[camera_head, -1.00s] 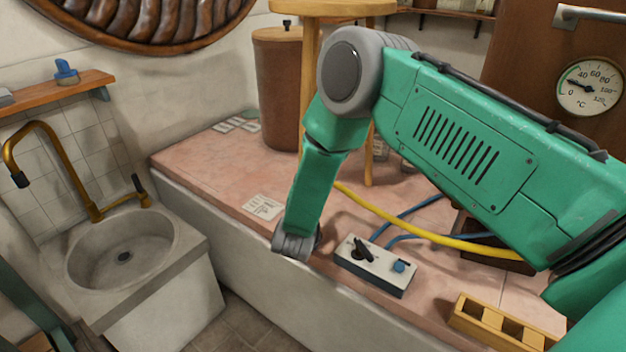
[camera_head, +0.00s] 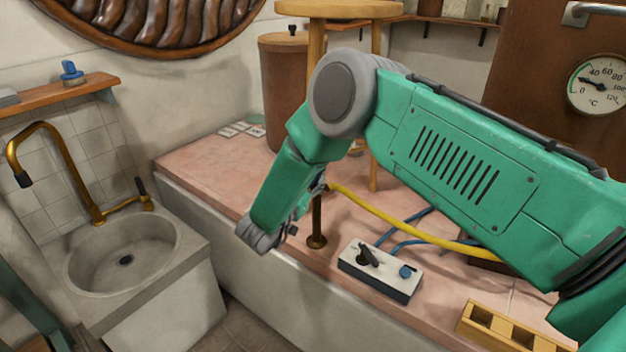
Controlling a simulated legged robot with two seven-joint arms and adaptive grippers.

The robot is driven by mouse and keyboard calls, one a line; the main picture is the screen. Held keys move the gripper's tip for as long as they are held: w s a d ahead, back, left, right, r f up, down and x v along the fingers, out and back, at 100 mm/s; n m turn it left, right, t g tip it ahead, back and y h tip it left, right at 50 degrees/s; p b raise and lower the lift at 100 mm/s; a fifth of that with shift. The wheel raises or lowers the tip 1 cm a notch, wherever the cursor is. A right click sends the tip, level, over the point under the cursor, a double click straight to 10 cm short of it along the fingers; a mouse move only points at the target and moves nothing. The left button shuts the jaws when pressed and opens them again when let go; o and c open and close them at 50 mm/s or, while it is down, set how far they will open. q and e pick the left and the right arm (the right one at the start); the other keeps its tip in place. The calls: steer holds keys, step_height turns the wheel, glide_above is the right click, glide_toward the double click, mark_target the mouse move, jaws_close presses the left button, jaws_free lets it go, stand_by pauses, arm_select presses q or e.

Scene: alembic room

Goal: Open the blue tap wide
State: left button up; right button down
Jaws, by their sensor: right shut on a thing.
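My right arm reaches in from the right, its forearm bent down over the pink-tiled bench (camera_head: 215,165). Dark parts of my right gripper (camera_head: 291,230) show beside the grey wrist joint. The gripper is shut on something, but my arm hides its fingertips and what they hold. I cannot make out a blue tap handle there. A yellow hose (camera_head: 385,218) runs right from near the post's top. My left gripper is not in view.
A control box (camera_head: 378,272) with a black lever and blue knob (camera_head: 405,271) sits right of the post. A wooden rack (camera_head: 500,325) lies nearer. A stool (camera_head: 340,9) stands behind my arm. A sink (camera_head: 85,262) with a brass faucet (camera_head: 62,160) is left.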

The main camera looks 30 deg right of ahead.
steer(key=shift+w+r, duration=0.2)
steer(key=shift+r, duration=0.05)
steer(key=c, duration=1.6)
jaws_free()
steer(key=shift+c, duration=0.2)
steer(key=shift+o, duration=0.9)
steer(key=shift+f, duration=0.15)
steer(key=shift+s, duration=0.1)
steer(key=v, duration=1.2)
steer(key=shift+f, duration=0.2)
